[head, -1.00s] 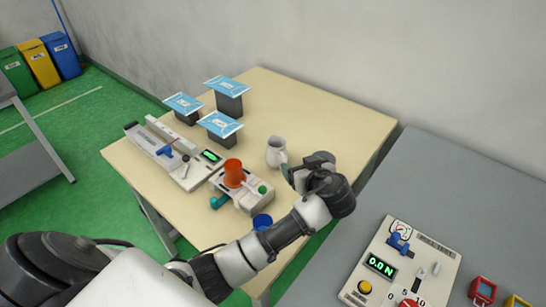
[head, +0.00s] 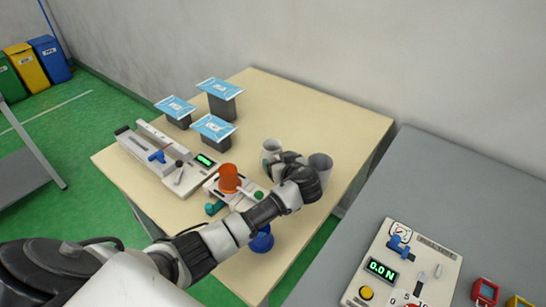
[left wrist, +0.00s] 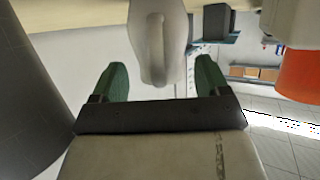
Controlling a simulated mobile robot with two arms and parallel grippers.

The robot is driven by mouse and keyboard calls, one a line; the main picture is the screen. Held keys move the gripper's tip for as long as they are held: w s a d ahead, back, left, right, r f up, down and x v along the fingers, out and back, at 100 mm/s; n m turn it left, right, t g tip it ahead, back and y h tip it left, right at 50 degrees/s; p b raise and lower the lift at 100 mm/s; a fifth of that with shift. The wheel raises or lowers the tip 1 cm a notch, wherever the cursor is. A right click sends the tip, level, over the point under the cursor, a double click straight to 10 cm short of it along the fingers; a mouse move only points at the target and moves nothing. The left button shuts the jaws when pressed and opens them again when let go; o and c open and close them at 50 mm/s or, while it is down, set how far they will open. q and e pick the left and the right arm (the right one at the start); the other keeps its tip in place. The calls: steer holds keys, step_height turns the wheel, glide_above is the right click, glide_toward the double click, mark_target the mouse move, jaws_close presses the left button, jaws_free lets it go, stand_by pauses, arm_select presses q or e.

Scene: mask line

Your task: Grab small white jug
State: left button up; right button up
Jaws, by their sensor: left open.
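The small white jug (head: 270,148) stands upright on the beige table, partly covered by my left gripper (head: 274,163). In the left wrist view, the jug (left wrist: 158,30) shows its handle side, and the handle points down between my green fingertips (left wrist: 160,78). The left gripper is open, with a finger on each side of the handle and gaps on both sides. I cannot tell how deep the handle sits between the fingers. My right gripper is in neither view.
A grey cup (head: 320,166) stands right beside my left wrist. An orange cup (head: 228,178) sits on a device left of the arm. A blue cup (head: 262,240) is near the front edge. Several blue-topped stands (head: 219,88) are at the back left.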

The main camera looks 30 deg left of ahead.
arm_select(q)
steer(key=shift+x, duration=0.95)
steer(key=shift+d, duration=0.1)
jaws_close()
